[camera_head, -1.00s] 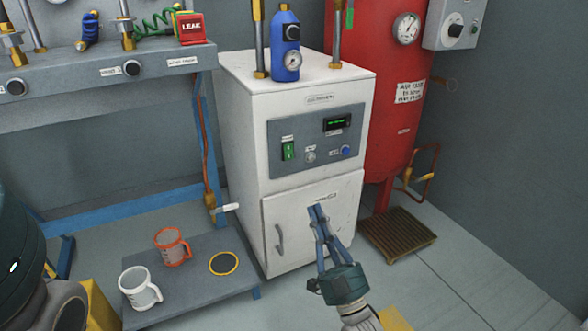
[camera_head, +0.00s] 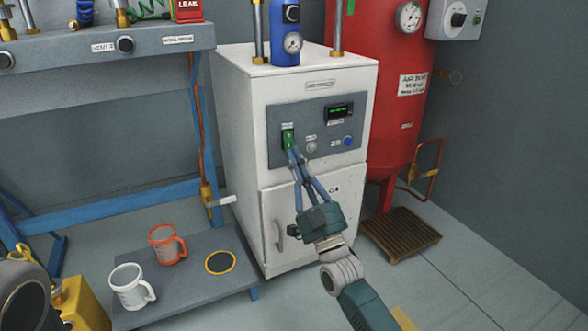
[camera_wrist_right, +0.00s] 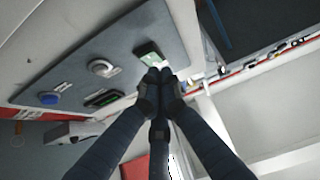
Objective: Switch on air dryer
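The air dryer (camera_head: 235,140) is a white cabinet in the middle of the head view, with a grey control panel (camera_head: 262,143) on its front. A green rocker switch (camera_head: 288,138) sits at the panel's left, with a small lit display (camera_head: 339,113) to its right. My right gripper (camera_head: 293,152) has its fingertips together at the lower edge of the green switch. In the right wrist view the fingertips (camera_wrist_right: 161,78) are closed just at the switch (camera_wrist_right: 148,50) and partly cover it; contact cannot be told for certain. I see nothing between the fingers. My left gripper is not visible.
A blue knob (camera_head: 348,141) and a grey knob (camera_head: 311,147) are on the same panel. A low table (camera_head: 200,289) with an orange mug (camera_head: 165,245) and a white mug (camera_head: 130,287) stands at lower left. A red tank (camera_head: 385,100) stands behind right.

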